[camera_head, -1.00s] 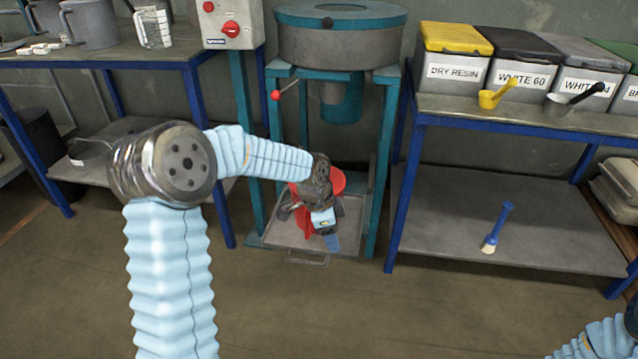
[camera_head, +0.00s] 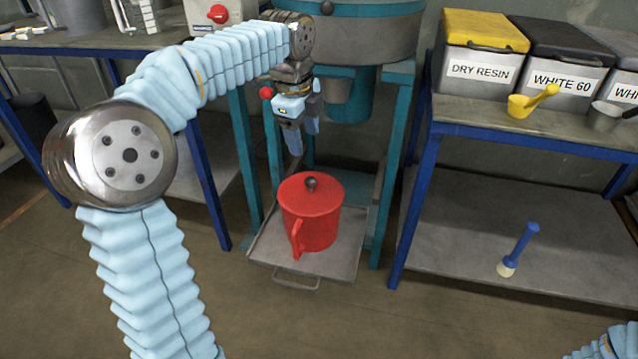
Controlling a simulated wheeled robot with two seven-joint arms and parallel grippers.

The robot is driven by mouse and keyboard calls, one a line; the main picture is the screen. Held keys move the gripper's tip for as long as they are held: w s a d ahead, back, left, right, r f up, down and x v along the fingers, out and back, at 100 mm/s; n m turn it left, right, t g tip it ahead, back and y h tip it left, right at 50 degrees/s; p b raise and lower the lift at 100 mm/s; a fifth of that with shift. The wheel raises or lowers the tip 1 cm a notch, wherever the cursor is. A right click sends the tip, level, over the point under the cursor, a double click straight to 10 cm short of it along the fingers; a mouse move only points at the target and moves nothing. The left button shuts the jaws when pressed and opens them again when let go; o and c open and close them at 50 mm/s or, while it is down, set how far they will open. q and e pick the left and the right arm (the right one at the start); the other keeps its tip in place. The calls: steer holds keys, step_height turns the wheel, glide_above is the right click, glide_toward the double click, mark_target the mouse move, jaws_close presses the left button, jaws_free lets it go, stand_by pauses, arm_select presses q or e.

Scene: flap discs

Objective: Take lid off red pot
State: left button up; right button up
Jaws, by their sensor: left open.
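The red pot (camera_head: 314,231) stands upright on a grey metal tray under the teal mixer stand. A red handle is on the pot's front left side. My left gripper (camera_head: 303,140) is open and empty, fingers pointing down, above and slightly left of the lid and apart from it. My right gripper is out of view; only a bit of my right arm shows at the bottom right corner.
The grey tray (camera_head: 348,262) has a front pull handle. Teal stand legs (camera_head: 391,170) rise on both sides of the pot, with the mixer drum (camera_head: 365,40) above.

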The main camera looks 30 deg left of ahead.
arm_select(q)
steer(key=b, duration=0.2)
glide_toward(310, 178)
steer(key=f, duration=0.1)
steer(key=w+f, duration=0.1)
steer(key=f, duration=0.3)
steer(key=shift+w+a, duration=0.15)
steer(key=shift+w, duration=0.1)
steer(key=f+b, duration=0.1)
steer(key=f, duration=0.4)
steer(key=shift+w, duration=0.2)
steer(key=shift+c, duration=0.4)
jaws_close()
